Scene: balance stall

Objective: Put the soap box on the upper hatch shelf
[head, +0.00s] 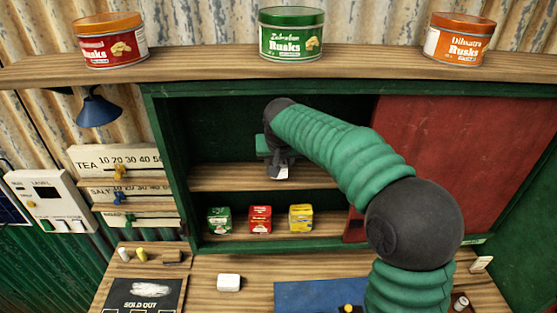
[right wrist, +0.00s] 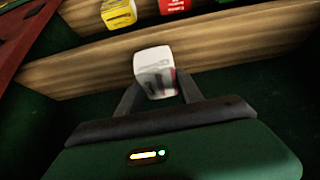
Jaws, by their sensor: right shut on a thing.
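The soap box is a small white box with dark and red print. It shows in the head view (head: 281,173) and in the right wrist view (right wrist: 153,62). My right gripper (head: 279,164) is shut on it, with a dark finger on each side in the right wrist view (right wrist: 155,88). The box is at the upper hatch shelf (head: 225,179), inside the hatch's open left part. I cannot tell whether it touches the shelf. My arm hides part of the shelf's right side. My left gripper is not in view.
Green (head: 218,220), red (head: 260,219) and yellow (head: 301,218) boxes stand on the lower shelf. A red panel (head: 470,150) covers the hatch's right side. Rusks tins stand on the top ledge (head: 200,62). A white block (head: 228,282) lies on the counter. The upper shelf's left part is bare.

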